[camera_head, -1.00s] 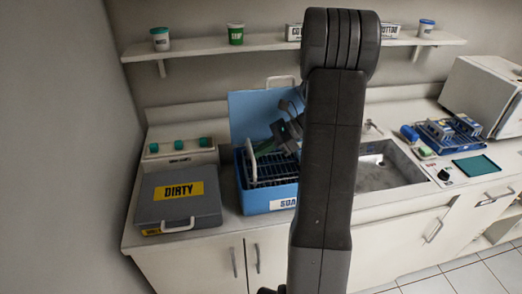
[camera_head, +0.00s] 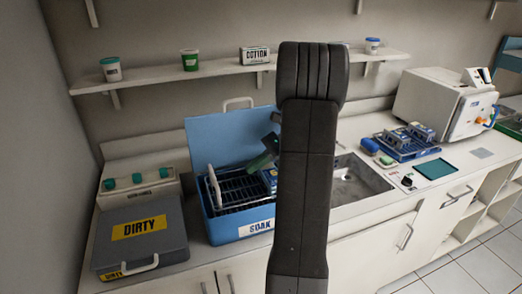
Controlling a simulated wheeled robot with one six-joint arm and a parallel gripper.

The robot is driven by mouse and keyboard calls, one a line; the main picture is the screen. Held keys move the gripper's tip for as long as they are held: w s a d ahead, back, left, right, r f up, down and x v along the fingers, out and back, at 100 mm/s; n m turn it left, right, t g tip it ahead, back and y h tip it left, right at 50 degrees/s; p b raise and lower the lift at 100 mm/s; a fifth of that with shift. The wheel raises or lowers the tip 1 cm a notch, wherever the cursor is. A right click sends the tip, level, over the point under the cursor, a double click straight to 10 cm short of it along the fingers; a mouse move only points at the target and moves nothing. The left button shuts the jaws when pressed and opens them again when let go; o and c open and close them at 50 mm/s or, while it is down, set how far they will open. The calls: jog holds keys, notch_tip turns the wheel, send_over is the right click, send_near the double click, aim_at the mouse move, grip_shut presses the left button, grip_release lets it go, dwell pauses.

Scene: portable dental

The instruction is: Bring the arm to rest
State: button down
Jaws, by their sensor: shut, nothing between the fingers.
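My arm stands upright in the middle of the view and covers much of the counter behind it. A dark part of my gripper (camera_head: 269,146) shows just left of the arm, above the open blue soak box (camera_head: 232,228). The rest of the gripper is hidden behind the arm. I see nothing held in it, and it appears shut. The soak box has its blue lid raised at the back and a dark rack (camera_head: 240,190) inside. A dark green piece shows near the gripper; I cannot tell what it is.
A grey box marked DIRTY (camera_head: 170,245) sits at the left. Right of my arm are the sink (camera_head: 355,183), a blue rack (camera_head: 408,143), a green mat (camera_head: 435,169) and a white machine (camera_head: 440,103). A wall shelf (camera_head: 230,70) holds cups and a cotton box.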

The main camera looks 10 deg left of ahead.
jog(key=shift+f, duration=0.1)
jog(key=p, duration=0.1)
send_over(227, 197)
jog(key=f, duration=0.4)
jog(key=shift+w+d+f, duration=0.25)
jog(key=shift+d, duration=0.15)
jog(key=shift+s+a+r+p, duration=0.1)
jog(key=shift+a+r+p, duration=0.2)
jog(key=shift+r, duration=0.2)
jog(key=shift+s+a+r+p, duration=0.1)
jog(key=shift+a+r+p, duration=0.1)
jog(key=shift+r+p, duration=0.25)
jog(key=shift+s+r, duration=0.2)
jog(key=shift+r, duration=0.25)
